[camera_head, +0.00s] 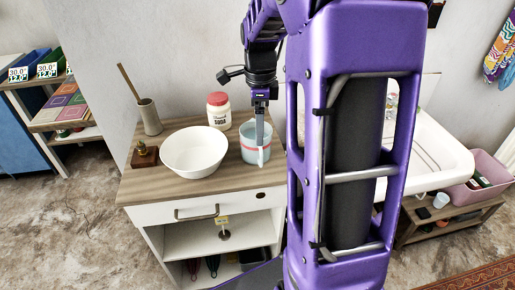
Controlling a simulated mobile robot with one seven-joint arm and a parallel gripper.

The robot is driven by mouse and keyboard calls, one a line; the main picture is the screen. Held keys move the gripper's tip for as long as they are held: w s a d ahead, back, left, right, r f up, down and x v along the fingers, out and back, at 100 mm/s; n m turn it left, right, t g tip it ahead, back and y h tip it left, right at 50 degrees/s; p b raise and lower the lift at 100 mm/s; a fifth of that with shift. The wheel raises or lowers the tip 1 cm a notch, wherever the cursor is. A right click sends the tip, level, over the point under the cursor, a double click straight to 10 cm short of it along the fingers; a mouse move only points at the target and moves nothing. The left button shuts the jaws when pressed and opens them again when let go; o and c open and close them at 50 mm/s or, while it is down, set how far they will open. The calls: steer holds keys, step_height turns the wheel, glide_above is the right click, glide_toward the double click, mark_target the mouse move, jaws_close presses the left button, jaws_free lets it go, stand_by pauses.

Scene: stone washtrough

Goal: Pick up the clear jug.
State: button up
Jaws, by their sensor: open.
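The clear jug (249,150), a see-through cup with reddish bands, stands on the wooden top of a white cabinet (216,185), at its right side. My gripper (262,158) points down at the jug, and its grey finger hides part of the jug's front. The gripper is open. I cannot tell from this view whether a finger is inside the jug or in front of it. The jug's right edge is close to my purple arm, which covers what lies behind it.
A white bowl (194,152) stands just left of the jug. A soda jar (218,111) with a red lid is behind them. A holder (149,117) with a wooden stick and a small wooden block (145,155) are at the left. A white basin (438,160) is at right.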

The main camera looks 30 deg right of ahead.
mark_target(262, 159)
step_height(262, 159, down, 7)
steer(key=shift+w+r+b, duration=0.1)
steer(key=shift+b, duration=0.4)
steer(key=f, duration=0.3)
steer(key=f+b, duration=0.1)
steer(key=shift+d+f, duration=0.15)
steer(key=shift+d, duration=0.15)
steer(key=shift+f, duration=0.6)
steer(key=shift+c, duration=0.3)
jaws_close()
steer(key=shift+r, duration=0.1)
